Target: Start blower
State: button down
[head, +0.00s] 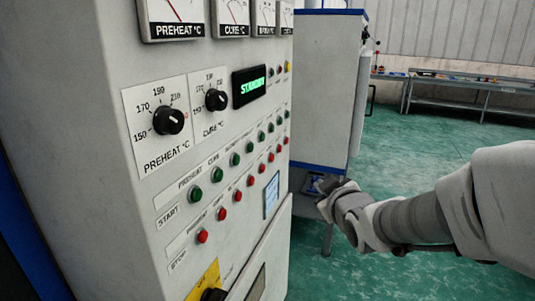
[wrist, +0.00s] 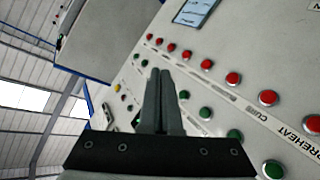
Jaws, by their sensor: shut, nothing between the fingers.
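The control panel (head: 215,130) shows a START row of green buttons (head: 235,159) above a STOP row of red buttons (head: 238,196). The first columns are labelled PREHEAT and CURE; the farther labels are too small to read, so I cannot tell which button is the blower's. In the wrist view, my gripper (wrist: 163,72) is shut and empty, its fingertips in front of the panel and overlapping the line of green buttons (wrist: 205,113). Contact cannot be judged. In the head view, my arm reaches in from the right and its end is beside the panel's far edge.
A grey cabinet (head: 325,85) stands behind the panel. Green floor (head: 430,140) lies open to the right, with a workbench (head: 470,85) far back.

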aim_at(235, 160)
jog(key=w+a+r+n+t+y+p, duration=0.1)
jog(key=w+a+n+t+y, duration=0.1)
jog(key=w+a+n+y, duration=0.2)
jog(key=a+n+y, duration=0.1)
jog(key=a+n, duration=0.1)
jog(key=a, duration=0.1)
jog(key=shift+a+r+n+t+p, duration=0.3)
jog(key=shift+a+t, duration=0.1)
jog(key=w+a+p, duration=0.1)
jog(key=w+a, duration=0.2)
jog(key=a, duration=0.5)
jog(key=shift+a, duration=0.15)
dwell(1.9)
